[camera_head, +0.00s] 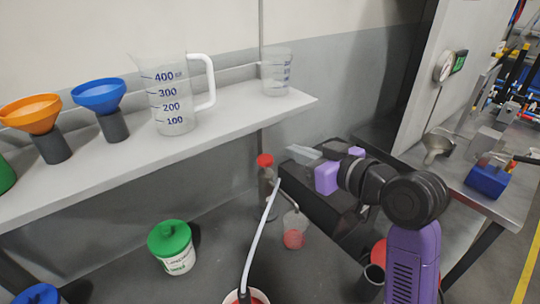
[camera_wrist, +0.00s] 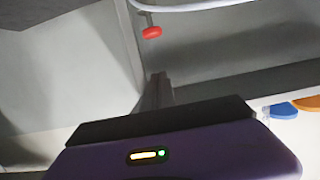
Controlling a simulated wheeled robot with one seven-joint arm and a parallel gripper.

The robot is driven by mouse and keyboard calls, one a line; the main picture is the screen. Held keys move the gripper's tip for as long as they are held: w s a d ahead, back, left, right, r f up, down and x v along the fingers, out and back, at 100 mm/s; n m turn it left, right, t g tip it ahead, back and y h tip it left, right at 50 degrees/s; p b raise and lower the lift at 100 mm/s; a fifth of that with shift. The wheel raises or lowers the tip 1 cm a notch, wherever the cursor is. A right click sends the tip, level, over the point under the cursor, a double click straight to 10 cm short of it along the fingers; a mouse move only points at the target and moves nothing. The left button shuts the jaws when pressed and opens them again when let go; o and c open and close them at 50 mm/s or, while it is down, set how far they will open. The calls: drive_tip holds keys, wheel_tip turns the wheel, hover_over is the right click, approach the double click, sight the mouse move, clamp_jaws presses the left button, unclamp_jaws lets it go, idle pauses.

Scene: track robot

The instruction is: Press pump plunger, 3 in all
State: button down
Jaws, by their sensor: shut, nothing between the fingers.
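The pump has a red plunger knob (camera_head: 265,160) on top of a dark, slim body near the centre of the bench in the head view. In the wrist view the red knob (camera_wrist: 152,32) hangs upside down on a thin stem at the top. My gripper (camera_wrist: 159,77) is shut and empty in the wrist view, its fingertips pointing toward the knob with a visible gap between. In the head view my purple and black arm reaches in from the right, with the hand to the right of the knob. How deep the gap is, I cannot tell.
A white tube (camera_head: 258,240) runs from the pump toward the front. A small beaker with red liquid (camera_head: 294,238) stands beside the pump. A green-lidded tub (camera_head: 174,252) is to the left. The shelf (camera_head: 235,112) above holds a measuring jug (camera_head: 172,98) and funnels.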

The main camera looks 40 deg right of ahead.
idle(0.3)
drive_tip(key=p, duration=0.2)
hover_over(265, 160)
drive_tip(key=v, duration=0.2)
wheel_tip(265, 160, down, 3)
drive_tip(key=shift+w+d+f, duration=0.15)
drive_tip(key=shift+f, duration=0.8)
drive_tip(key=shift+w+d+f, duration=0.1)
drive_tip(key=shift+f, duration=0.9)
drive_tip(key=shift+f+b, duration=1)
drive_tip(key=shift+f, duration=0.7)
